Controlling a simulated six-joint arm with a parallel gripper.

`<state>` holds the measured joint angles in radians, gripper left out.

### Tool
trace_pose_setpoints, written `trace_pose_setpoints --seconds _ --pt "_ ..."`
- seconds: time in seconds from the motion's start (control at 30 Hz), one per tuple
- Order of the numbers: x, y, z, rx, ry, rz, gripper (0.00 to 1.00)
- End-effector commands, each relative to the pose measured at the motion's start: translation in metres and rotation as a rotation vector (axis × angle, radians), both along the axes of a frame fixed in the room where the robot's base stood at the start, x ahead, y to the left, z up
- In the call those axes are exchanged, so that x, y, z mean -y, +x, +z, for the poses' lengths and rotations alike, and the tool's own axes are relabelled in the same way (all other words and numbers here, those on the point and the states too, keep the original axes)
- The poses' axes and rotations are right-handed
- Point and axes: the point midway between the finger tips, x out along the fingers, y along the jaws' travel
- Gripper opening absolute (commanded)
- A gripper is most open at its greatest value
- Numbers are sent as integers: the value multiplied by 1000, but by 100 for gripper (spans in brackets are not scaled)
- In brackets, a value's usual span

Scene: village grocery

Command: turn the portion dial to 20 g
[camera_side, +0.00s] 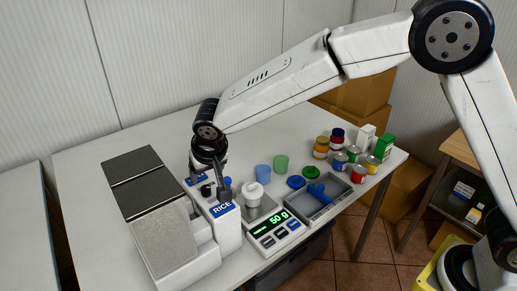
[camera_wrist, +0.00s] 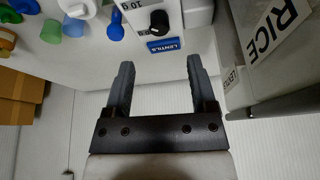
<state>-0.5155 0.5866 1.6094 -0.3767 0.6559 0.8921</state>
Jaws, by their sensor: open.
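I cannot tell the dial's setting. My gripper (camera_wrist: 160,62) is open and empty, with the dial beyond its fingertips and roughly between them. In the side view my gripper (camera_side: 209,182) points down over the white dispenser (camera_side: 229,234), near a black knob (camera_side: 207,191). A RICE label (camera_side: 222,209) is on the dispenser's front.
A scale (camera_side: 272,234) showing 50 g stands right of the dispenser, with a white container (camera_side: 254,190) on its pan. Blue (camera_side: 263,171) and green (camera_side: 281,163) cups, a grey tray (camera_side: 325,205) and several cans and jars stand farther right.

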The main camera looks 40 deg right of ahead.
Motion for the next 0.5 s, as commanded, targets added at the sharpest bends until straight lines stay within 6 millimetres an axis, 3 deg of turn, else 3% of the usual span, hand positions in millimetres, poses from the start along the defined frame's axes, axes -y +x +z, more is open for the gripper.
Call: trace_pose_setpoints --seconds 0.5 --pt "3 18 -44 -1 -1 -2 73"
